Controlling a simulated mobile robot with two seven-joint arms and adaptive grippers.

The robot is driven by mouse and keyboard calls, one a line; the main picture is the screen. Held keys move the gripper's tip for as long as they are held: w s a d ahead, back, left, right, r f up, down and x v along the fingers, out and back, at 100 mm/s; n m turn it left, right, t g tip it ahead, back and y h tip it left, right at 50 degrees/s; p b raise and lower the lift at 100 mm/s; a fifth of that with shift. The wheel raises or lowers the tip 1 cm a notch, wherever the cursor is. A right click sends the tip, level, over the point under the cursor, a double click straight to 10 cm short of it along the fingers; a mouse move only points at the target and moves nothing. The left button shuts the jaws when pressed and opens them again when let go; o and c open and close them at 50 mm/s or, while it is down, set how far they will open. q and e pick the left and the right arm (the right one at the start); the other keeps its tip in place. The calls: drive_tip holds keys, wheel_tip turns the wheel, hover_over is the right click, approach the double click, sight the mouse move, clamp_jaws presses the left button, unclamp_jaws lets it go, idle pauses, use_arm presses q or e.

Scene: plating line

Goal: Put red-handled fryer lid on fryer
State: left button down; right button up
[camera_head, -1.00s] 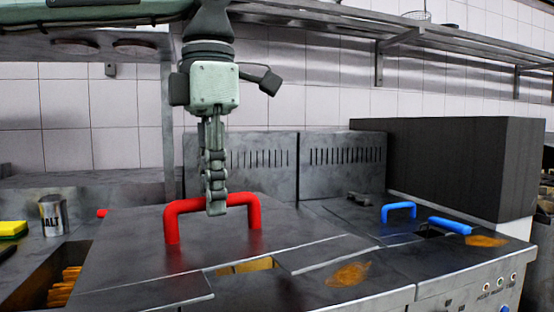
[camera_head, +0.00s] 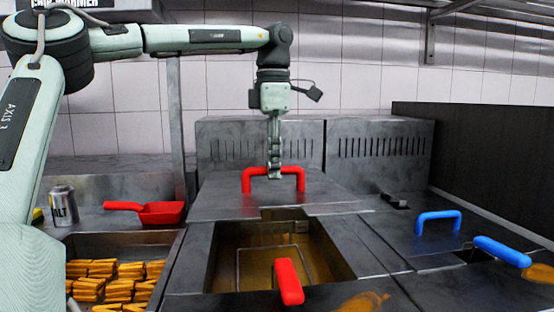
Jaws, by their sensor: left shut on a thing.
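My left gripper (camera_head: 275,172) is shut on the red handle (camera_head: 300,178) of the grey metal fryer lid (camera_head: 235,203). The lid lies about level, behind most of the fryer opening and in front of the slotted back panel. I cannot tell whether it rests on the fryer top or hangs just above it. The fryer (camera_head: 345,248) is open in front of the lid, with brown oil and a wire basket inside. A red basket handle (camera_head: 288,282) sticks out toward me. My right gripper is not in view.
A blue-handled lid (camera_head: 438,220) and a blue basket handle (camera_head: 500,250) are at the right. A red scoop (camera_head: 160,212), a salt can (camera_head: 62,205) and a bin of fries (camera_head: 115,280) are at the left. A dark wall panel (camera_head: 480,165) bounds the right.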

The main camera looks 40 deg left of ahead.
use_arm(q)
wheel_tip(320, 180, down, 12)
drive_tip(key=b, duration=0.1)
drive_tip(key=shift+b, duration=0.35)
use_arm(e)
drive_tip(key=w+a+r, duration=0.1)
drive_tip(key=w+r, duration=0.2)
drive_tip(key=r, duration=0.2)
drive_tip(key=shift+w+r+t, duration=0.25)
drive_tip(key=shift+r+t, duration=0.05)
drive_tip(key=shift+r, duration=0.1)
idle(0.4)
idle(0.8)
use_arm(q)
drive_tip(key=c, duration=1.4)
unclamp_jaws()
drive_tip(key=shift+s, duration=0.1)
drive_tip(key=shift+c, duration=0.2)
drive_tip(key=shift+f, duration=0.15)
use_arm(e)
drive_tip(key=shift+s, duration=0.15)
use_arm(q)
wheel_tip(320, 180, up, 12)
drive_tip(key=shift+d+r, duration=0.1)
